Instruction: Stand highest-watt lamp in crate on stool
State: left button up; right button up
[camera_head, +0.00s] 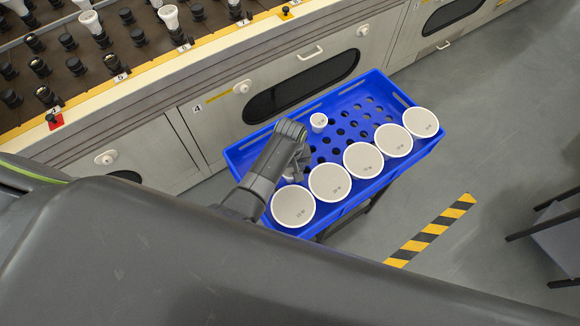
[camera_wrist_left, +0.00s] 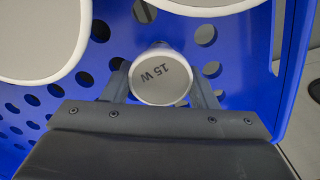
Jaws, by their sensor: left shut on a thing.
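The blue crate (camera_head: 408,95) stands on a dark stool (camera_head: 372,202). Several large round white lamps (camera_head: 364,160) stand face up along its near side; their small printed labels are too blurred to read. A small lamp (camera_head: 318,121) stands near the far side. My left gripper (camera_head: 296,163) is down inside the crate at its left end. In the left wrist view its fingers (camera_wrist_left: 161,85) are shut on a small lamp marked 15 W (camera_wrist_left: 160,75), face towards the camera. In the head view the gripper mostly hides that lamp. My right gripper is out of view.
A long bench with a sloping edge (camera_head: 190,64) runs behind the crate, with several sockets and bulbs on its brown top (camera_head: 75,62). A striped floor marking (camera_head: 430,232) lies in front. A grey piece of furniture (camera_head: 555,235) stands at the right.

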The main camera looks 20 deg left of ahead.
pick_arm(q)
jog(key=shift+f+b, duration=0.45)
jog(key=shift+f, duration=0.4)
jog(key=o, duration=1.1)
jog(key=shift+c, duration=0.2)
jog(key=shift+r, duration=0.55)
notch_tip(320, 180, up, 16)
jog(key=p, duration=0.3)
jog(key=shift+r, duration=0.2)
